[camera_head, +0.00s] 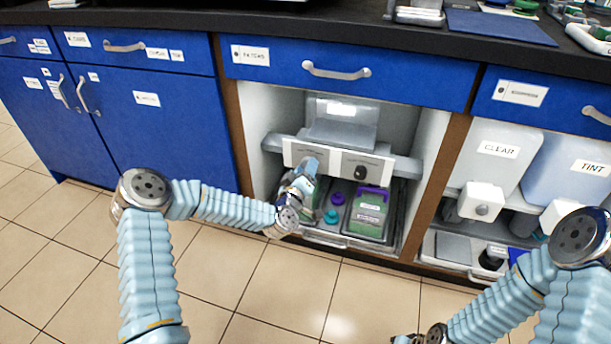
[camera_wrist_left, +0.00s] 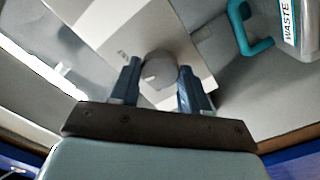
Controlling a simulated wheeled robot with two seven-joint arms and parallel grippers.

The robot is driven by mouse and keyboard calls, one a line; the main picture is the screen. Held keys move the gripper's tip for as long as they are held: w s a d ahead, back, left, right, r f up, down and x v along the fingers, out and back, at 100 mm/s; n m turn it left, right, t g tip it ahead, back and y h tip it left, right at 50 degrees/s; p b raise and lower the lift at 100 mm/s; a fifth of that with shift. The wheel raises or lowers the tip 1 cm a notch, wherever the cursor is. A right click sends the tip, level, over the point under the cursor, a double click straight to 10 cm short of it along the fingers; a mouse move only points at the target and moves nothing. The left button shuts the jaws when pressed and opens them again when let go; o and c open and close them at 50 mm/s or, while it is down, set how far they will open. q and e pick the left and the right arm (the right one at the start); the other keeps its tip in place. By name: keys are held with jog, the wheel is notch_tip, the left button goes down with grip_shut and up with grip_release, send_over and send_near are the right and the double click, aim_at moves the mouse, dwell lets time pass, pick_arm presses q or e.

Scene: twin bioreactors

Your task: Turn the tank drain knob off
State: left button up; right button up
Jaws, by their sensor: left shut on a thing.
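In the head view, my left gripper (camera_head: 309,166) reaches into the open cabinet bay, at the left part of a pale control panel (camera_head: 334,160). In the left wrist view, its two dark fingers (camera_wrist_left: 159,70) are shut on the sides of a round grey knob (camera_wrist_left: 159,74) on the pale panel. The gripper hides this knob in the head view. A black knob (camera_head: 360,173) sits to the right on the same panel, apart from the gripper. The panel lettering is too small to read. A clear tank (camera_head: 341,128) stands above the panel.
Below the panel, a tray (camera_head: 345,243) holds a green jug with a purple handle (camera_head: 369,214) and purple and teal caps. A teal handle (camera_wrist_left: 245,32) and a WASTE label show in the left wrist view. A wooden divider (camera_head: 437,187) bounds the bay.

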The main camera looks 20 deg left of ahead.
pick_arm(q)
jog(key=n+b, duration=0.7)
jog(key=n, duration=0.4)
jog(key=shift+f, duration=0.1)
jog(key=shift+n, duration=0.4)
jog(key=o, duration=1.1)
jog(key=shift+c, duration=0.2)
jog(key=shift+s, duration=0.1)
jog(key=s+p, duration=0.1)
jog(key=s, duration=1.2)
jog(key=shift+s+a, duration=0.25)
jog(key=shift+s, duration=0.1)
